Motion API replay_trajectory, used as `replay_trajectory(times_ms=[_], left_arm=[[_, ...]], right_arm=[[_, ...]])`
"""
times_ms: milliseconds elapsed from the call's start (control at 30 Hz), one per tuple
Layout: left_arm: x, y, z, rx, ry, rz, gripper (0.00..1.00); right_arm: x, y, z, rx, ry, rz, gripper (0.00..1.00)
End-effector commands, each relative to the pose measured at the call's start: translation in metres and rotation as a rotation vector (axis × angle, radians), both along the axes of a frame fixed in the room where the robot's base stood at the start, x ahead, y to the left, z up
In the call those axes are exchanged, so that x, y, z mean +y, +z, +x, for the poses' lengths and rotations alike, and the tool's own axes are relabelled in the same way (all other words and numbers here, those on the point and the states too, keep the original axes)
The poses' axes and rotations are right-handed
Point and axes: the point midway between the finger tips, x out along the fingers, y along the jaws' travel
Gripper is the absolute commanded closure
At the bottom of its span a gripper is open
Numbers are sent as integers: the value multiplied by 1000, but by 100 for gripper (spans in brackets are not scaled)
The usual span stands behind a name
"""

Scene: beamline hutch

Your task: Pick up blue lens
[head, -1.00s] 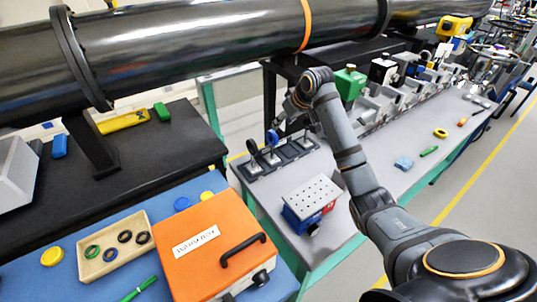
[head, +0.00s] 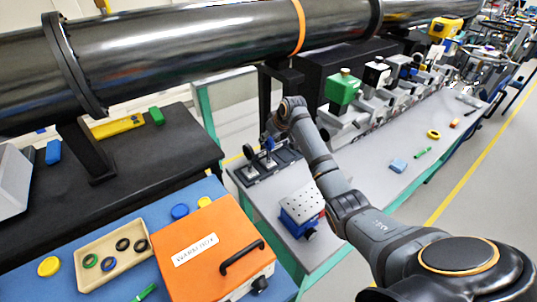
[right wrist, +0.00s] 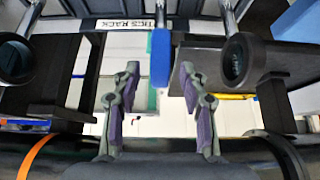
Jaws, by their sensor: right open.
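The blue lens (head: 267,142) stands upright on a post in the optics rack (head: 252,182), partly behind my right gripper (head: 271,128). In the right wrist view the blue lens (right wrist: 160,58) shows edge-on as a narrow blue strip. My right gripper (right wrist: 160,76) is open there, with one finger on each side of the lens's lower end. Clear gaps show on both sides, so the fingers look apart from it. My left gripper is not in view.
Black-rimmed lenses stand on both sides, one left (right wrist: 14,60) and one right (right wrist: 235,62) in the wrist view. The large black pipe (head: 190,55) runs close behind my right arm. A perforated block (head: 300,208) and an orange box (head: 205,255) stand in front.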

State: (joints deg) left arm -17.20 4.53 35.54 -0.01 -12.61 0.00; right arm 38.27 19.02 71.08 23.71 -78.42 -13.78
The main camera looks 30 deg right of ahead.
Motion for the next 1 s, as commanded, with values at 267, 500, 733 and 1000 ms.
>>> replay_trajectory(times_ms=[267,500,733,1000], left_arm=[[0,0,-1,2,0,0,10],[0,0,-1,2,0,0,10],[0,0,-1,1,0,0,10],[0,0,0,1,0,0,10]], right_arm=[[0,-6,3,0,0,-1,57],[0,-6,3,0,1,-1,89],[0,-6,3,1,0,0,100],[1,-5,3,-1,1,0,100]])
